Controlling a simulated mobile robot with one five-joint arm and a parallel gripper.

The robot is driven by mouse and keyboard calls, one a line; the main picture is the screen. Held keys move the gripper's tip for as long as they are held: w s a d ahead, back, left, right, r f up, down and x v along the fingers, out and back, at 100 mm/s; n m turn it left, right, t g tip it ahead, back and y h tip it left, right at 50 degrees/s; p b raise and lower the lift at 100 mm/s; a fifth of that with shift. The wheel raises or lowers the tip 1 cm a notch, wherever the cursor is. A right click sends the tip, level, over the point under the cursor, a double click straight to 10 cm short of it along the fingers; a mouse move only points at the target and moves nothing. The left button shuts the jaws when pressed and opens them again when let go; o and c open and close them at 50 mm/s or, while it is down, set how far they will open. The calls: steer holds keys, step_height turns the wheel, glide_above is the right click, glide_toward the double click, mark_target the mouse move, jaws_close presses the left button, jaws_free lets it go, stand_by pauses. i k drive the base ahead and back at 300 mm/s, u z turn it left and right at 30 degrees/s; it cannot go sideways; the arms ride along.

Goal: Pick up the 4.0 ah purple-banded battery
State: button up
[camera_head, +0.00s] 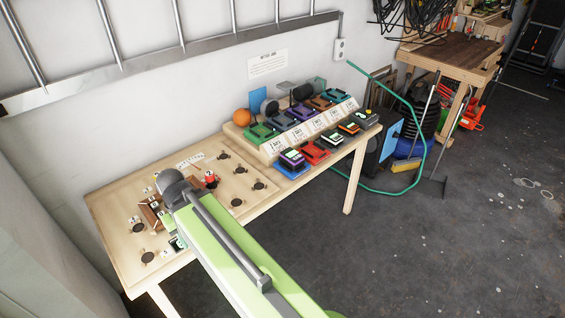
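A dark battery with a purple band (291,158) sits at the left end of the front row on the workbench (110,205), on or beside a blue piece (292,171). Its capacity print is too small to read. My green arm reaches from the bottom of the picture over the left part of the bench, well left of this battery. I cannot make out my gripper; the arm hides the area below its grey joint.
A red battery (315,151) stands right beside the purple-banded one, with more batteries further right. Colored units fill a stepped rack (262,146) behind. An orange ball (242,117) is at the rack's left end. A red object (211,180) stands among dark holes near my arm.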

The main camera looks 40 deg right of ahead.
mark_target(292, 159)
steer(key=i, duration=1)
steer(key=u, duration=0.05)
